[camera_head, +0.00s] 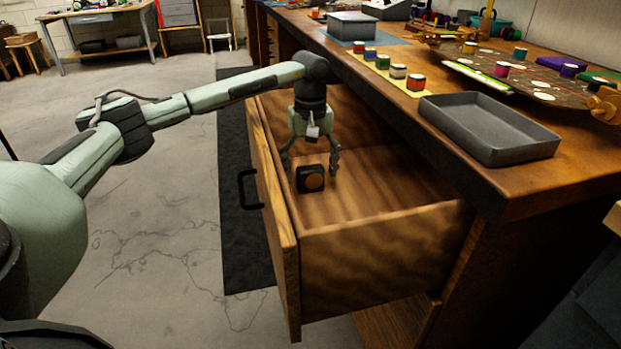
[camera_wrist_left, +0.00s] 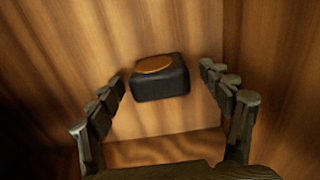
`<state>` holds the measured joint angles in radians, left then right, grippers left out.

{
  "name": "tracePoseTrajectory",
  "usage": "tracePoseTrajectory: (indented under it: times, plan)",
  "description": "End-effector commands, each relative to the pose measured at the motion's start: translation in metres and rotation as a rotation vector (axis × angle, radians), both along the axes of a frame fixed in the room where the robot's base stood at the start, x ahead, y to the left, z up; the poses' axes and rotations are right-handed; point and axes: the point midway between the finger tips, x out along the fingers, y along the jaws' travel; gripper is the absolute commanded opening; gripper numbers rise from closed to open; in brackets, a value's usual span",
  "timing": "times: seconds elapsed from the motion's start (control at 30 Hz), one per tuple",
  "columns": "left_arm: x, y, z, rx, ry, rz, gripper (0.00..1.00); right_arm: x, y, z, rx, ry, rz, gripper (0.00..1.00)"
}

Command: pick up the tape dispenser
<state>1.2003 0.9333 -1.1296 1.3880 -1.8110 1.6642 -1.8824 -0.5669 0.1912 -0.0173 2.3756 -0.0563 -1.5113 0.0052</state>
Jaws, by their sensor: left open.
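The tape dispenser (camera_head: 311,179) is a small dark block with a round brown-orange face, lying inside the open wooden drawer (camera_head: 385,238). In the left wrist view the tape dispenser (camera_wrist_left: 160,80) shows just beyond and between the fingertips. My left gripper (camera_head: 311,168) points down into the drawer with its fingers spread, one on each side of the tape dispenser in the head view. It is open and holds nothing, and its fingers (camera_wrist_left: 165,90) also show in the left wrist view. I cannot tell whether a finger touches the tape dispenser. My right gripper is not in view.
The drawer's walls stand close around my left gripper. On the workbench (camera_head: 560,178) above are an empty grey tray (camera_head: 490,128), several paint jars (camera_head: 398,72) and a grey box (camera_head: 352,25). The drawer floor near the front is bare.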

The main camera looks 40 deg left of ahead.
Motion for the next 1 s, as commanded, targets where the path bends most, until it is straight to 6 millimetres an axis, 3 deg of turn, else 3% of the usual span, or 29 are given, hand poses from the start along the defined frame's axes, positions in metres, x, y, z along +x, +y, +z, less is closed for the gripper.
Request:
tracePoseTrajectory:
  times: [0.07, 0.5, 0.77, 1.0]
  plan:
    - [0.0, 0.0, 0.0, 0.0, 0.0, 0.0, 0.79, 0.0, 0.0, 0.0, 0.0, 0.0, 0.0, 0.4]
    - [0.0, 0.0, 0.0, 0.0, 0.0, 0.0, 0.25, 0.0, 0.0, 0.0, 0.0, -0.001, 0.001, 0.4]
    - [0.0, 0.0, 0.003, -0.001, -0.001, 0.0, 0.24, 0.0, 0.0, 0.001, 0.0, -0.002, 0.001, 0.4]
    - [0.001, 0.0, 0.041, 0.0, -0.005, 0.0, 0.24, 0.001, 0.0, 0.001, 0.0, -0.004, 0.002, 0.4]
